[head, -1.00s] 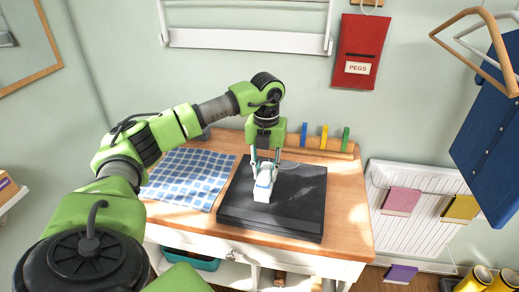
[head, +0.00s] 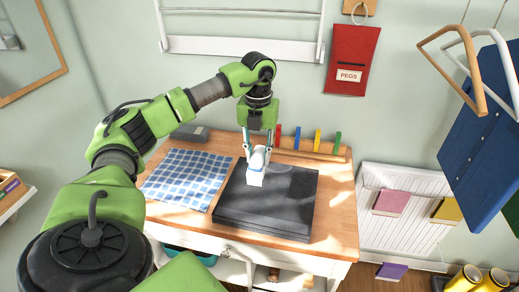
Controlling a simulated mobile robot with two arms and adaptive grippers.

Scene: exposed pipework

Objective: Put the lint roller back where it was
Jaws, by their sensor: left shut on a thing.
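My left gripper (head: 259,148) points down over the dark slab on the table. It is shut on a white and blue object, which I take to be the lint roller (head: 256,174). The lint roller is over the back left part of the black slab (head: 270,213); I cannot tell whether it touches the slab. The gripper fingers hide its upper part. My right gripper is not in view.
A blue checked cloth (head: 188,178) lies left of the slab on the wooden table (head: 340,215). A rack with coloured pegs (head: 318,148) stands along the back edge. A red pegs bag (head: 352,60) hangs on the wall.

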